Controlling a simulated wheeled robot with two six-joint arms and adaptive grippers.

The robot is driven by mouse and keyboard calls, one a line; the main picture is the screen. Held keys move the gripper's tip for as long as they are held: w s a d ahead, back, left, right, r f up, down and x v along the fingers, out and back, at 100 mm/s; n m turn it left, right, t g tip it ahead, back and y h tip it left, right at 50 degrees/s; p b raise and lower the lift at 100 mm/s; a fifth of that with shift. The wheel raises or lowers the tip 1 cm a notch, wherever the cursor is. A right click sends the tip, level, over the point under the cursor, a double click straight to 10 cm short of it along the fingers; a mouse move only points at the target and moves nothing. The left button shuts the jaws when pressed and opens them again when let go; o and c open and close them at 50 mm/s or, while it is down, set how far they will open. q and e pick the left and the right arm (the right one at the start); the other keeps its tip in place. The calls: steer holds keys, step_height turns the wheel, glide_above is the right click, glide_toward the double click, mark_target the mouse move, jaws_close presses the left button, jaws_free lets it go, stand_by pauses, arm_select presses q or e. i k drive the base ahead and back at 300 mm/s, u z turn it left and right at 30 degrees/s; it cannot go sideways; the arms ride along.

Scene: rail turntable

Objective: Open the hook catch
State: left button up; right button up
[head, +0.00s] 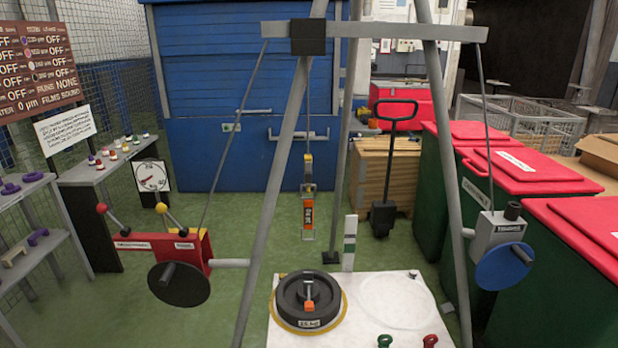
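A hanging hook unit (308,212) with an orange body and a small yellow part above it hangs on a line from the black block (308,37) on the tripod's crossbar. It hangs upright in mid-air, above and apart from the black round weight (325,314). It is too small to tell which part is the catch or whether the catch is open. The weight has an orange piece on top and sits on a yellow-rimmed circle on the white platform (382,296). Neither of my grippers shows in the head view.
Grey tripod legs (270,190) flank the hook. A red winch (165,248) with a black wheel is on the left, a grey winch with a blue wheel (505,266) on the right. Red-lidded green bins (520,172) line the right. Shelves stand left. Two shackles (430,340) lie in front.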

mark_target(308, 174)
steer(key=k, duration=0.35)
steer(key=u, duration=1)
steer(key=i, duration=1.3)
steer(key=z, duration=0.35)
